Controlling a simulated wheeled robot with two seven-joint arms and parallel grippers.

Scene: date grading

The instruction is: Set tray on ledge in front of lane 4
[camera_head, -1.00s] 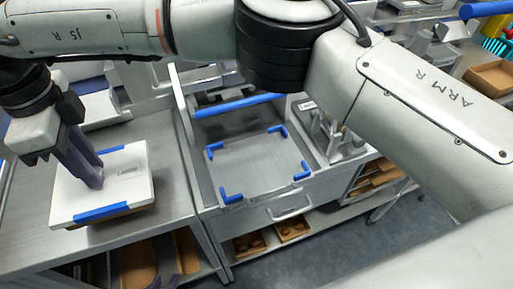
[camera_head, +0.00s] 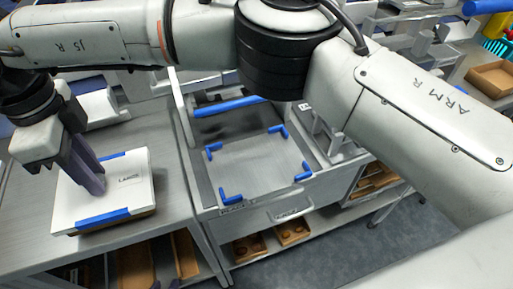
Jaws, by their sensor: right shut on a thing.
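A white tray (camera_head: 122,187) with blue strips on two opposite edges and a LARGE label is at the left, over the grey table. Something brown shows under its near edge; I cannot tell whether the tray touches the table. My right gripper (camera_head: 97,188) is shut on the tray, its dark fingers coming down from above. A grey ledge (camera_head: 258,168) with blue corner brackets lies right of the tray and is empty. No lane number is readable.
The grey table (camera_head: 25,222) carries the tray. A drawer handle (camera_head: 290,215) is below the ledge. Brown boxes (camera_head: 292,232) stand on a lower shelf. A blue bar (camera_head: 228,106) crosses behind the ledge. My right arm spans the top and right.

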